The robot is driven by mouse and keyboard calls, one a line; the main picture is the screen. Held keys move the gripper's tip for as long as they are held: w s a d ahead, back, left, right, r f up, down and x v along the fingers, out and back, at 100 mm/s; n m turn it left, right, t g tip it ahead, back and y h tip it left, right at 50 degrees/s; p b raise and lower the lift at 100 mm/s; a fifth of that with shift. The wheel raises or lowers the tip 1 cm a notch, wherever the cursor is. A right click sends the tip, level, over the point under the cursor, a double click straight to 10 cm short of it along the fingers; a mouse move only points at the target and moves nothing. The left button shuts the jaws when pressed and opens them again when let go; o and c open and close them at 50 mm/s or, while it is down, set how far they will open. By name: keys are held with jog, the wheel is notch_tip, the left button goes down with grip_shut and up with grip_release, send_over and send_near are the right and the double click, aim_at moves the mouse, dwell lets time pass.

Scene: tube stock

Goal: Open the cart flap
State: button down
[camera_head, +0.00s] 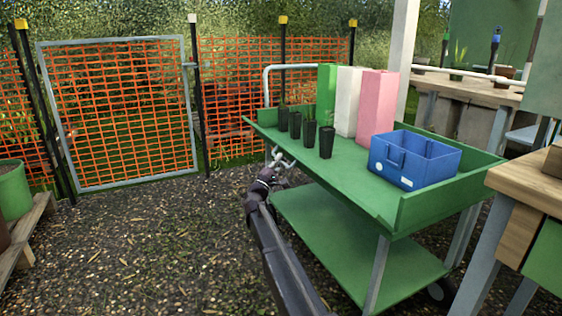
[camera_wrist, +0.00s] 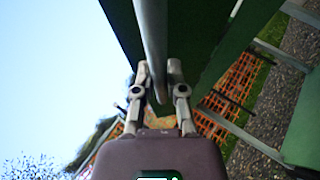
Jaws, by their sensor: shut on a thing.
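The green cart (camera_head: 345,188) stands right of centre in the head view, with a raised wall at its right end and along its back. Its near long side shows a flat green edge with no upright wall; I cannot tell which panel is the flap. My gripper (camera_head: 281,160) is at that near side, towards the left end, just under the top edge. In the wrist view my gripper (camera_wrist: 158,78) has its fingers on both sides of a grey metal bar (camera_wrist: 152,35), shut on it. Green cart panels (camera_wrist: 205,30) run beside the bar. Whether it is a handle or a leg is unclear.
On the cart stand several black pots (camera_head: 327,142), green, white and pink boxes (camera_head: 376,103) and a blue crate (camera_head: 415,160). A wooden bench (camera_head: 520,190) is close at right. An orange mesh gate (camera_head: 120,115) stands behind left. The gravel left of the cart is clear.

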jog(key=shift+w+d, duration=0.15)
jog(key=shift+d, duration=0.15)
jog(key=c, duration=0.7)
grip_release()
jog(key=shift+a+f, duration=0.1)
jog(key=shift+f, duration=0.1)
jog(key=shift+a, duration=0.1)
